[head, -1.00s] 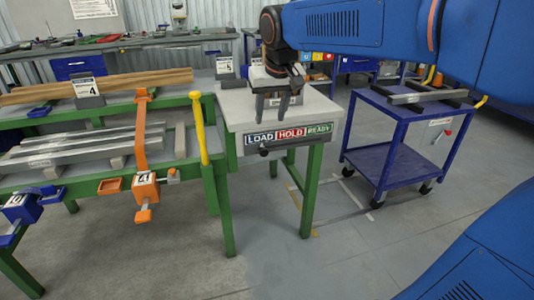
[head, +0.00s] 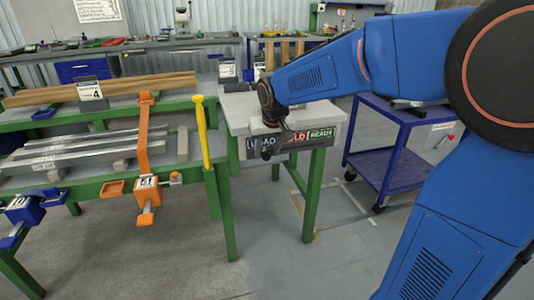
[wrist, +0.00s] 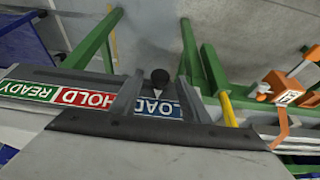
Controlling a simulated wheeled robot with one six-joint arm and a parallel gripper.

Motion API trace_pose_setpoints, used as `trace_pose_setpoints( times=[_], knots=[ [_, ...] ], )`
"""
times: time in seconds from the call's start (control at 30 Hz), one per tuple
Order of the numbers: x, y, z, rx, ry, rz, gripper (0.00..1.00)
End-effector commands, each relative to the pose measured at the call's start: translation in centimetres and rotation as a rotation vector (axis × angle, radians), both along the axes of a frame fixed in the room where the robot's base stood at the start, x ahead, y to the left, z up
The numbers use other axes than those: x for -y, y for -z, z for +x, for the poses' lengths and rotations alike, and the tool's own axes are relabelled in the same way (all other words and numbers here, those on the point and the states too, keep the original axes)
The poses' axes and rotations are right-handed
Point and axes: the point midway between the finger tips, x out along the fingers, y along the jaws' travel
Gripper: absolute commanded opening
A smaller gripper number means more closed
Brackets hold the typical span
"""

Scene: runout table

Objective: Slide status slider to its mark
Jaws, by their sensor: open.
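The status slider's black round knob (wrist: 160,76) carries a small white pointer at the LOAD field of the status strip (wrist: 75,97). The strip shows blue LOAD, red HOLD and green READY. In the wrist view my gripper (wrist: 160,80) is open, with one finger on each side of the knob and visible gaps to it. In the head view my gripper (head: 271,146) is at the front of the small table, in front of part of LOAD and HOLD. The knob (head: 266,155) shows just below it. Whether the fingers reach the knob's depth, I cannot tell.
The small grey-topped table (head: 236,108) carries the strip on its front edge. A yellow post (head: 202,132) and an orange clamp (head: 145,150) stand to the left on the green bench. A blue cart (head: 385,165) stands to the right. The floor in front is clear.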

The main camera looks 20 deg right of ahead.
Motion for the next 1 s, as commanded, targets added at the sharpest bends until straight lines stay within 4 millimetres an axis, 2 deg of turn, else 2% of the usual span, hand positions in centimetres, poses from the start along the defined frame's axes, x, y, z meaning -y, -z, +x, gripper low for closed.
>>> trace_pose_setpoints(
  times=[0.13,0.43,0.47,0.63,0.87,1.0],
  knots=[
    [0.0,0.9,0.3,-0.001,0.0,0.0,0.42],
    [0.0,1.1,0.4,0.0,0.0,0.0,0.42],
    [0.0,1.1,0.4,0.0,0.0,0.0,0.4],
    [0.0,1.1,0.4,0.0,0.0,0.0,0.0],
    [0.2,1.0,0.4,0.0,0.001,0.0,0.0],
    [1.3,1.0,0.4,0.0,0.003,0.001,0.0]
  ],
)
